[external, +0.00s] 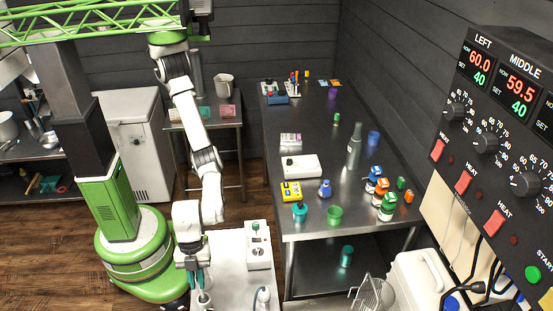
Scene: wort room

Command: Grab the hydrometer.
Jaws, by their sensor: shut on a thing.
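My gripper (197,281) points down over the left end of the pale bench at the bottom of the external view. It is shut on a small, slim thing with a pale rounded lower part, which looks like the hydrometer (203,298). The bottom of the picture is close below it, and its lower end is hard to make out. I cannot tell whether it touches the bench top.
A pale box with a green knob (258,245) stands on the bench, right of my gripper. A whitish-blue item (264,297) is near its front. The steel table (310,222) to the right holds a bottle (354,148) and several small containers.

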